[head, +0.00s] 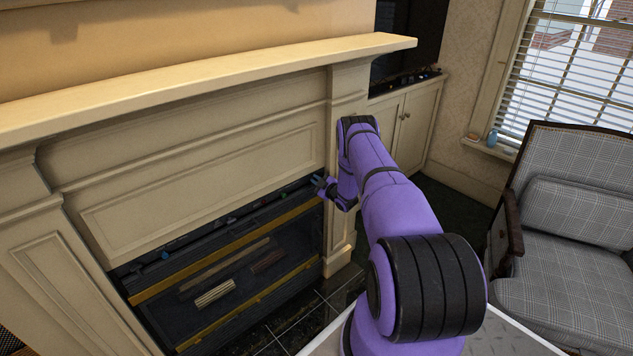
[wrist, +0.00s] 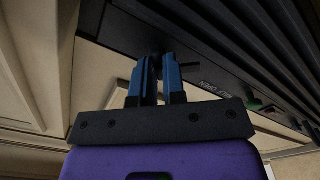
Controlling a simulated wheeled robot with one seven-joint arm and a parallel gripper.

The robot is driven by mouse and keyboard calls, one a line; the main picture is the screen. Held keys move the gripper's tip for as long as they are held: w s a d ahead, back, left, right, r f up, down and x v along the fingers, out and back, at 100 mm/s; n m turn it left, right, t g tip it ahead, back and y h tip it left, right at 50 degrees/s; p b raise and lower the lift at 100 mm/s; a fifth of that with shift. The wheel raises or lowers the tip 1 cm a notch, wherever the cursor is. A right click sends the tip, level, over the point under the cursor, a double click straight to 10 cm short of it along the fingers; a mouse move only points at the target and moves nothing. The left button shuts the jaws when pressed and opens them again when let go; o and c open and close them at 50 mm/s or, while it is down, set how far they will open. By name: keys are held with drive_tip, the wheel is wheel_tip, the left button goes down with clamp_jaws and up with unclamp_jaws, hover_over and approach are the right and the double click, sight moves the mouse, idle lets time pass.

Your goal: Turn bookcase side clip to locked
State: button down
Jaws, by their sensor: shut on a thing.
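My gripper (head: 320,182) is at the right end of the dark strip along the top of the fireplace opening. In the wrist view its two blue fingers (wrist: 157,72) point up at the dark panel and are close together, shut on a small dark part between them. That part is mostly hidden by the fingers. It looks like a clip on the panel; its turn position and whether it is the bookcase side clip cannot be told. A pale printed label (wrist: 214,87) lies just right of the fingers, too blurred to read surely.
A green fitting (wrist: 256,105) sits right of the label. Several small coloured fittings line the dark strip (head: 190,243) in the head view. The mantel shelf (head: 220,82) overhangs above. A plaid armchair (head: 570,240) stands at the right, and a cabinet (head: 415,125) stands behind my arm.

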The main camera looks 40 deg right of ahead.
drive_tip(key=shift+f+n, duration=0.15)
drive_tip(key=shift+n, duration=2.25)
drive_tip(key=shift+f+n, duration=0.1)
drive_tip(key=shift+n, duration=2.3)
drive_tip(key=shift+s, duration=0.1)
drive_tip(key=c, duration=1.2)
unclamp_jaws()
